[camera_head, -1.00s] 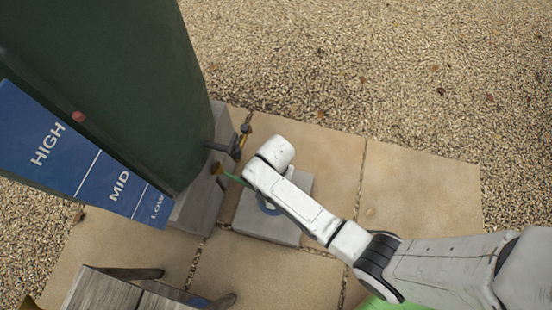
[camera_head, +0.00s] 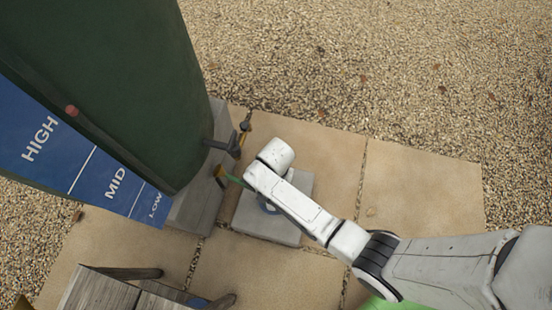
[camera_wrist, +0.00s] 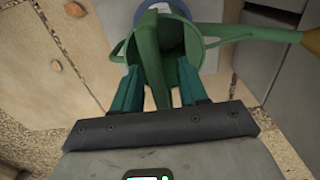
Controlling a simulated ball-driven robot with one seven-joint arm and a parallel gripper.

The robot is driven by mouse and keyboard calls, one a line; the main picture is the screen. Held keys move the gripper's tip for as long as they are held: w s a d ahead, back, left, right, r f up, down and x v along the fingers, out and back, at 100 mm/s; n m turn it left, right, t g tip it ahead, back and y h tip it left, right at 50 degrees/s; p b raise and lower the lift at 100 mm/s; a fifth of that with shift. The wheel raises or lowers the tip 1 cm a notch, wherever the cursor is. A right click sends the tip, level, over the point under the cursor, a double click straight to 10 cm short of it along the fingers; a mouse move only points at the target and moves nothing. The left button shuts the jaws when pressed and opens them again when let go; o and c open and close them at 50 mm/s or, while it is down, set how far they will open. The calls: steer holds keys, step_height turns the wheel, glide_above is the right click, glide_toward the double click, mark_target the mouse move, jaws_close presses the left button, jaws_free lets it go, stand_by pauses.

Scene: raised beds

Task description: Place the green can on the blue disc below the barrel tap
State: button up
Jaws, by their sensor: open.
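The green can (camera_wrist: 178,38) is a watering can with a long spout and a yellow-brown end (camera_head: 220,173). In the head view my arm hides most of it. The blue disc (camera_head: 267,208) lies on a grey slab (camera_head: 250,225) under my arm; its blue edge also shows beyond the can in the wrist view (camera_wrist: 165,5). The can appears to be over the disc; whether it rests on it I cannot tell. My gripper (camera_wrist: 160,92) is open, its teal fingers on either side of the can's green handle. The barrel tap (camera_head: 226,145) is close to the spout end.
A dark green barrel (camera_head: 130,90) stands on grey blocks (camera_head: 200,195) at left, with a blue HIGH/MID/LOW gauge board (camera_head: 90,165). A wooden stool or bench (camera_head: 105,292) is at the lower left. Paving (camera_head: 415,190) and gravel at right are clear.

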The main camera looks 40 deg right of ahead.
step_height(320, 180, up, 12)
steer(key=p, duration=0.5)
steer(key=shift+r, duration=0.15)
steer(key=s+d+r+n, duration=0.3)
steer(key=s+r+n, duration=0.2)
steer(key=s, duration=0.3)
steer(key=s+d+r+n+t, duration=0.1)
steer(key=s+d+r+n, duration=0.3)
steer(key=s, duration=0.4)
step_height(320, 180, up, 3)
steer(key=shift+d+f+n, duration=0.1)
steer(key=shift+d+n, duration=0.15)
steer(key=shift+n, duration=0.45)
steer(key=shift+o, duration=0.4)
steer(key=shift+w, duration=0.1)
